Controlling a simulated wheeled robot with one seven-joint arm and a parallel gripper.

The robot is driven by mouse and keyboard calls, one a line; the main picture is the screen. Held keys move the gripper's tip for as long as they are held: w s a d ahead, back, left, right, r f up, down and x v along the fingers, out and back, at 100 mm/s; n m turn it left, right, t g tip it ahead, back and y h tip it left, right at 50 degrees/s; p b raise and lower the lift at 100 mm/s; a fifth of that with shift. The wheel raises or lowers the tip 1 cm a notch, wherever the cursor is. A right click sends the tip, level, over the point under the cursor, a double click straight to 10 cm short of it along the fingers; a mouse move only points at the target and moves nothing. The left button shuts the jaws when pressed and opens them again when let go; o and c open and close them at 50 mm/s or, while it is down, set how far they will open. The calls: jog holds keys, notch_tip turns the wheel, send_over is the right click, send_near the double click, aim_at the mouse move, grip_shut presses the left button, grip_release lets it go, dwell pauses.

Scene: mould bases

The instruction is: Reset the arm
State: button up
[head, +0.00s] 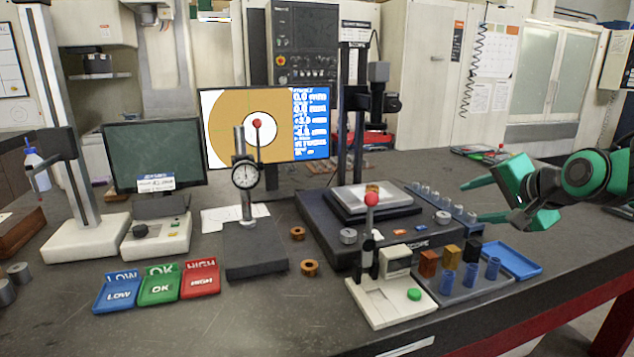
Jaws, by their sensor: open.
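My arm reaches in from the right edge in green and black. My gripper (478,200) is open and empty, with its two green fingers pointing left and spread wide apart. It hangs above the right part of the bench (560,235), to the right of the scope with its dark stage base. Nothing is between the fingers.
A blue tray (514,261) and a rack (462,282) of small blocks and blue cylinders lie below my gripper. The scope (330,222) stands to its left. A dial gauge stand (245,175), monitors and LOW (117,293), OK (160,288) and HIGH (200,280) trays stand further left.

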jog(key=s+d+f+n+g, duration=0.1)
jog(key=s+f+g, duration=0.3)
jog(key=s, duration=0.6)
jog(key=s+d+f+n+g+h, duration=0.1)
jog(key=s+d+f+n+g, duration=0.1)
jog(key=s+f, duration=0.4)
jog(key=s+d+f+n+g, duration=0.2)
jog(key=s+f+g, duration=0.3)
jog(key=s, duration=1.1)
jog(key=shift+d+f+g, duration=0.3)
jog(key=shift+d+f, duration=0.2)
jog(key=shift+d, duration=0.05)
jog(key=shift+s, duration=0.1)
jog(key=shift+w+f+h, duration=0.25)
jog(key=shift+w+h, duration=0.05)
jog(key=shift+w, duration=0.35)
